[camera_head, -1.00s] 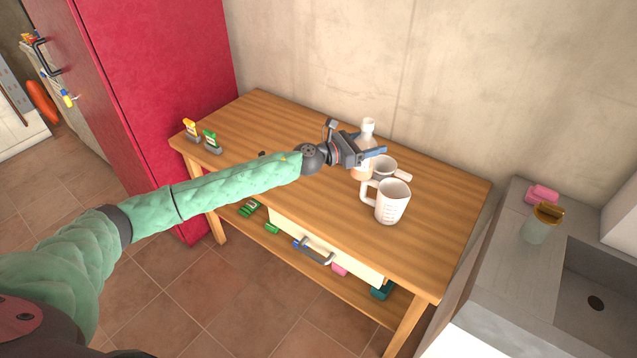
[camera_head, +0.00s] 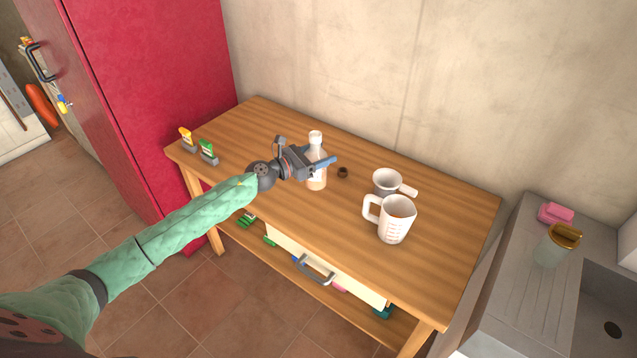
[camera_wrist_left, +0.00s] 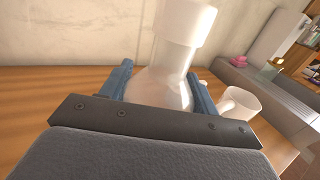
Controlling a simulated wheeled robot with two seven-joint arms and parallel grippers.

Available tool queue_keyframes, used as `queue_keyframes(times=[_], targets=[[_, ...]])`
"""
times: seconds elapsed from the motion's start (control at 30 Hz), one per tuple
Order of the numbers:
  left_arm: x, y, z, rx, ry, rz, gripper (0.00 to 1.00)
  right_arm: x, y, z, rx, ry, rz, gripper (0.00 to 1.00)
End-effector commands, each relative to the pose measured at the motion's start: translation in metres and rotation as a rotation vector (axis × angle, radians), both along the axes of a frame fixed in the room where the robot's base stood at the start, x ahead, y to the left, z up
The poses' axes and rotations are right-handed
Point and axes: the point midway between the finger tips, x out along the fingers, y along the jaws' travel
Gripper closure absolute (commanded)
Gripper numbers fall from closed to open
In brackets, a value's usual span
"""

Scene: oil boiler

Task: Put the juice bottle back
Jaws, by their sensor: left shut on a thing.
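The juice bottle (camera_head: 316,180) is pale and whitish with a white cap. It stands upright over the wooden table (camera_head: 270,220); I cannot tell whether its base touches the top. My left gripper (camera_head: 322,164) is shut on the bottle around its upper body. In the left wrist view the bottle (camera_wrist_left: 165,85) sits between the two blue fingers, with its neck and cap rising above them. Its lower part is hidden there by the gripper body. My right gripper is not in view.
A white measuring jug (camera_head: 396,222) and a white cup with a handle (camera_head: 386,182) stand right of the bottle. A small dark round thing (camera_head: 342,172) lies beside it. Yellow (camera_head: 186,138) and green (camera_head: 207,151) items stand at the left end. Table front-centre is clear.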

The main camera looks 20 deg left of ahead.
Motion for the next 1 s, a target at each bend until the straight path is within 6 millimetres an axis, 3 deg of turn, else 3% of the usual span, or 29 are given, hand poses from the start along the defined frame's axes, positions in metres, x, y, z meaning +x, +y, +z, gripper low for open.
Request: queue_keyframes(times=[0.1, 0.33, 0.7, 1.0], targets=[[0.0, -0.001, -0.018, -0.004, 0.004, 0.001, 0.74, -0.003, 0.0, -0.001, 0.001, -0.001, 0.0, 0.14], [0.0, 0.0, -0.035, -0.002, 0.001, 0.0, 0.74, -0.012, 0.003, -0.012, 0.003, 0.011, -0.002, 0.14], [0.0, 0.0, -0.071, -0.004, 0.002, 0.0, 0.74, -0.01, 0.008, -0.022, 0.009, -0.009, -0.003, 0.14], [0.0, -0.001, -0.077, -0.001, -0.001, -0.001, 0.74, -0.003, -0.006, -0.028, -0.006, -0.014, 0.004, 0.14]])
